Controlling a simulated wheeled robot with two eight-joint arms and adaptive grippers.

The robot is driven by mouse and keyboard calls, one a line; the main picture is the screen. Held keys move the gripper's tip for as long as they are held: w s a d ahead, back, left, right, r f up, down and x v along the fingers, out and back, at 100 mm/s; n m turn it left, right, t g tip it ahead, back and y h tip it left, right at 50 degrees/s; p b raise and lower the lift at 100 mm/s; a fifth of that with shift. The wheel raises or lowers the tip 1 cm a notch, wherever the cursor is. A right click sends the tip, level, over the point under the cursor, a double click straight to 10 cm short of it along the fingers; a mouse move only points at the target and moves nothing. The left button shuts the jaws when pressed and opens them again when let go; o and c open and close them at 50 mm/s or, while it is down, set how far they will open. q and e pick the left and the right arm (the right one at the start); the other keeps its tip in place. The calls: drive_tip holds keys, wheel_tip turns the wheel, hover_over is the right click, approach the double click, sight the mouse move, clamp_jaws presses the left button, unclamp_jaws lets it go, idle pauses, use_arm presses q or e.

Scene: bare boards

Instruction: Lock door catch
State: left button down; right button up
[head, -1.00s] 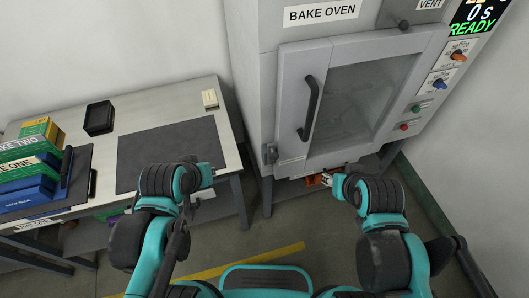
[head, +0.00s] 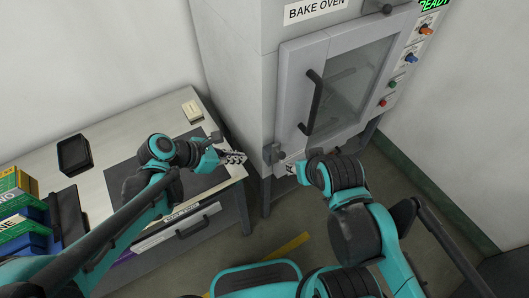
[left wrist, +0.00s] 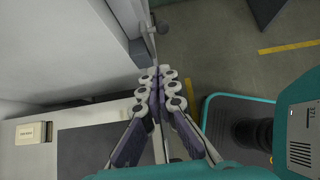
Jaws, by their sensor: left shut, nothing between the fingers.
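The bake oven (head: 236,80) stands behind my arms with its windowed door (head: 345,85) appearing closed. The grey door catch (head: 272,153) is at the door's lower left edge; its exact setting is too small to tell. My left gripper (head: 236,157) is shut and empty, just left of the catch with a small gap. In the left wrist view the left gripper's fingers (left wrist: 161,82) are together, and a metal catch part (left wrist: 158,29) shows above their tips.
A bench (head: 95,190) at left holds a dark mat (head: 110,175), a black tray (head: 74,155), a small cream box (head: 192,110) and stacked boxes (head: 20,205). A black door handle (head: 313,100) projects from the door. Knobs and buttons (head: 404,72) line the oven's right side.

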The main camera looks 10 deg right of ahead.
use_arm(q)
drive_tip(key=b, duration=0.5)
approach(278, 153)
drive_tip(key=x, duration=0.6)
drive_tip(key=shift+w+f, duration=0.15)
drive_tip(key=shift+f, duration=0.25)
drive_tip(key=shift+d+r+p, duration=0.15)
drive_tip(key=shift+d+p, duration=0.1)
drive_tip(key=shift+p, duration=0.05)
drive_tip(key=shift+w+d+y, duration=0.1)
drive_tip(key=shift+y, duration=0.3)
